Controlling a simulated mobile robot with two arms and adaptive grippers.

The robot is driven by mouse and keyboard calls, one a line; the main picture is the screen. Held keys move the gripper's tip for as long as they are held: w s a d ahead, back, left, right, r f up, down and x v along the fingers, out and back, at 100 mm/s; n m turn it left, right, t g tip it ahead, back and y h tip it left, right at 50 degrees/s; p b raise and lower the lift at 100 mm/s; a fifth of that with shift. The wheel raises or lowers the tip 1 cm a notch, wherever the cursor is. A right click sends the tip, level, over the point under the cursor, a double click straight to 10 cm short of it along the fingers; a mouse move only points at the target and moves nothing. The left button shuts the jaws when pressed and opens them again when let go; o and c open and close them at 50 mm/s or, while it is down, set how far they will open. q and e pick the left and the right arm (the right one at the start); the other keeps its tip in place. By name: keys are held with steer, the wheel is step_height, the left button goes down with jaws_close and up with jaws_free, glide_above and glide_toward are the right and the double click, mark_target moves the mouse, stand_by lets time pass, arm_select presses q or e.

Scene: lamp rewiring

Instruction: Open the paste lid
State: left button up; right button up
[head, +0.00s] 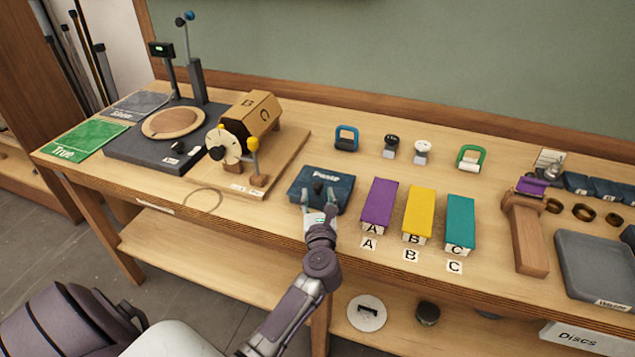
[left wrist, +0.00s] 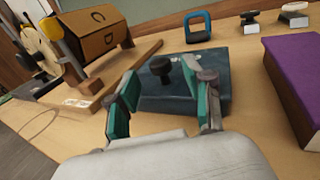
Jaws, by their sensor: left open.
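The paste box (head: 335,180) is a dark blue, low box with the word "Paste" on its lid and a black knob (head: 318,186) on top. It stands near the front edge of the table, and its lid looks shut. My left gripper (head: 319,205) is open at the front side of the box. In the left wrist view the teal finger pads (left wrist: 165,105) stand apart, with the box (left wrist: 185,88) and its knob (left wrist: 160,66) beyond and between them. The pads do not appear to touch the knob. My right gripper is not in view.
A wooden drum device (head: 250,120) stands left of the box. Purple (head: 379,203), yellow (head: 419,212) and teal (head: 460,222) blocks stand close on the right. Blue (head: 346,138) and green (head: 471,157) handled items and two knobs sit behind. A grey tray (head: 590,262) is far right.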

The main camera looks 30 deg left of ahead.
mark_target(317, 189)
arm_select(q)
steer(key=shift+x, duration=2.25)
jaws_close()
